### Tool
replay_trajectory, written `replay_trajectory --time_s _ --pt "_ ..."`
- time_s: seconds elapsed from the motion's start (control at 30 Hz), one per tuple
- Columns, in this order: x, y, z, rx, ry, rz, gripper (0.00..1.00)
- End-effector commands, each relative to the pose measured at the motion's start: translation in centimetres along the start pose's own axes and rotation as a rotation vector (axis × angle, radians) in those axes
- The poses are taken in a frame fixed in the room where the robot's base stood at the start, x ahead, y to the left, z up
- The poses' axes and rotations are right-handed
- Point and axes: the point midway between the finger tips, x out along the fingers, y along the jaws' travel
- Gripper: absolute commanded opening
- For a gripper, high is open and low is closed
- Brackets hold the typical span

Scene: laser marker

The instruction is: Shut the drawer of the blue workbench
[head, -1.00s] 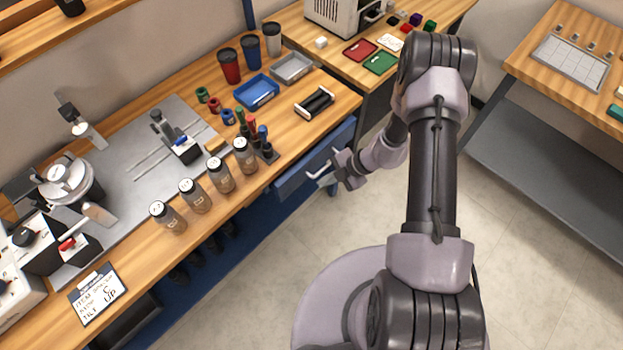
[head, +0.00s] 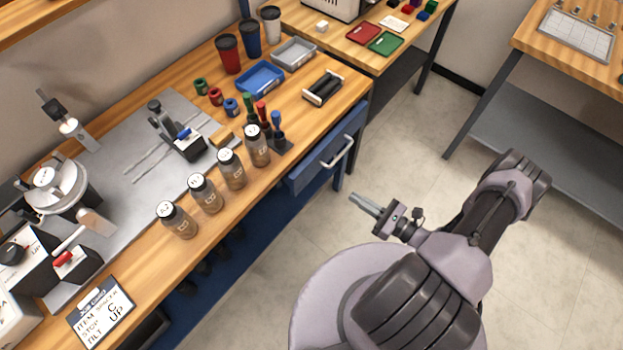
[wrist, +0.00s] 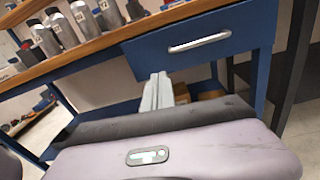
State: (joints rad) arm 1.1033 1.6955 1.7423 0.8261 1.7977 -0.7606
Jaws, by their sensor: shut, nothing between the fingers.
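The blue workbench (head: 213,270) with a wooden top runs along the left in the head view. Its blue drawer (head: 307,168) is under the right end of the top and carries a silver bar handle (head: 338,153). The drawer front looks about level with the bench frame. In the wrist view the drawer (wrist: 150,52) and handle (wrist: 200,43) are at the upper middle. My gripper (head: 357,203) is shut and empty, apart from the drawer, over the floor in front of it. Its fingers (wrist: 157,92) show below the drawer front in the wrist view.
Several jars (head: 232,170) stand along the bench's front edge, with a blue tray (head: 260,79) and a black roller (head: 323,88) behind. Another table (head: 560,60) stands at the right. The floor (head: 395,170) between is clear.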

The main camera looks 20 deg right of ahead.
Motion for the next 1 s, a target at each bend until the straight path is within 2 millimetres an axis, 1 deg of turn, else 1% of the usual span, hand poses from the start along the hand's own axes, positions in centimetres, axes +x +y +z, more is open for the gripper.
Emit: replay_trajectory --time_s 0.07,0.17,0.27,0.5,0.7,0.83,1.0 --pt "-0.4 -0.2 -0.3 -0.066 -0.023 -0.031 0.0" --pt "0.1 -0.3 -0.2 -0.093 -0.03 -0.039 0.0" --pt "1.8 -0.3 -0.1 -0.092 -0.029 -0.034 0.0" --pt "7.2 -0.4 -0.1 -0.092 -0.027 -0.031 0.0" --pt "11.1 -0.6 0.0 -0.093 -0.027 -0.033 0.0" --pt "12.7 -0.7 0.1 -0.093 -0.027 -0.034 0.0" --pt "13.5 -0.7 0.3 -0.091 -0.027 -0.037 0.0"
